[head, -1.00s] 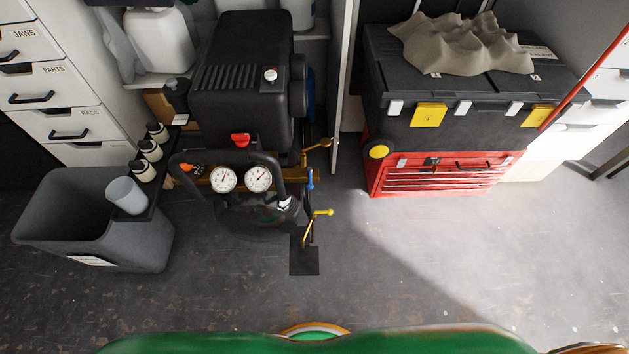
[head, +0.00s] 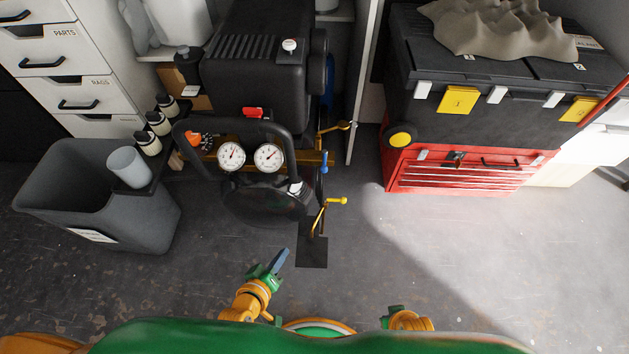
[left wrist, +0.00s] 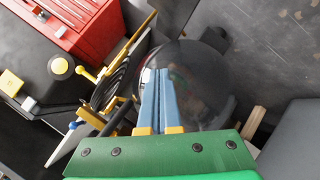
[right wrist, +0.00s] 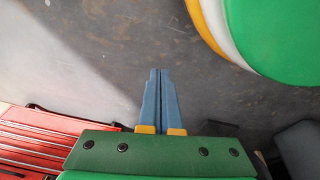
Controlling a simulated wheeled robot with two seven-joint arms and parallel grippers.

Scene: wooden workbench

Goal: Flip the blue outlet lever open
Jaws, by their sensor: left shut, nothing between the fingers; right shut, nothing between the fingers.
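The compressor (head: 255,75) has a blue lever (head: 324,167) at the right end of its brass bar, between an upper yellow lever (head: 343,125) and a lower yellow lever (head: 337,201). In the left wrist view a small blue tip (left wrist: 75,125) shows at the left, probably this lever. My left gripper (head: 284,252) is shut and empty, in front of the compressor, below and left of the lever, and apart from it. My right gripper (right wrist: 160,73) is shut and empty over bare floor; in the head view only part of it shows at the bottom edge.
Two gauges (head: 231,155) and a black tube handle (head: 240,126) stand left of the levers. A grey bin (head: 95,215) with a cup (head: 128,166) beside it is at the left. A red tool chest (head: 460,170) stands at the right.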

